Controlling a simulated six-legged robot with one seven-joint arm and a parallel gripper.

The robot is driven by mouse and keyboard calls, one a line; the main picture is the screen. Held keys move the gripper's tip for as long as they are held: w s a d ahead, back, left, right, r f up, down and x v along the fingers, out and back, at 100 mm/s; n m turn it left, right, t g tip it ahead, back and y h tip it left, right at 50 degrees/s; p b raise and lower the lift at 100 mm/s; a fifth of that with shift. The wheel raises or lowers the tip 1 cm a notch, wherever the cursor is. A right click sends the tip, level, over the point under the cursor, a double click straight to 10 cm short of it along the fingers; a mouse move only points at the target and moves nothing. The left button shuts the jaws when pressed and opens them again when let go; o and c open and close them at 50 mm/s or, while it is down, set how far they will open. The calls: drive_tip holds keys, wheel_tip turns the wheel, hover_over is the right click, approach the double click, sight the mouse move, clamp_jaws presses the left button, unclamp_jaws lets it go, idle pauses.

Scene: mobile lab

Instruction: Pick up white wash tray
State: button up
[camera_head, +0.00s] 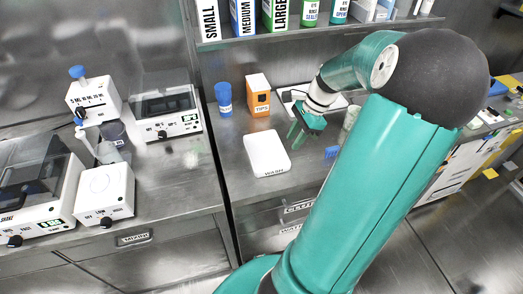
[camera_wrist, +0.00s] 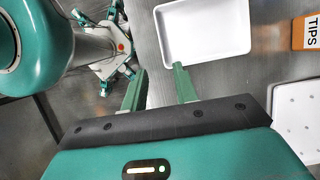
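The white wash tray (camera_head: 267,154) is a shallow rectangular tray on the steel bench, with the label "WASH" on its front edge. In the wrist view the empty tray (camera_wrist: 206,32) is at the top centre, just beyond the fingertips. My gripper (camera_head: 298,134) is above the bench, just right of the tray in the head view. In the wrist view my gripper (camera_wrist: 159,70) is open with nothing between its green fingers. The right fingertip appears close to the tray's near left corner; I cannot tell whether they touch.
A small blue item (camera_head: 332,152) lies to the right. A shelf (camera_head: 300,34) with labelled bottles and boxes runs above. Lab devices, including a mixer (camera_head: 104,194), fill the left bench.

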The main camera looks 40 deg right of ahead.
hover_over(276, 169)
drive_tip(key=s+d, duration=0.1)
drive_tip(key=d, duration=0.1)
wheel_tip(276, 169, down, 8)
drive_tip(key=shift+a+r, duration=0.1)
drive_tip(key=shift+x, duration=2.55)
drive_tip(key=shift+w, duration=0.1)
clamp_jaws()
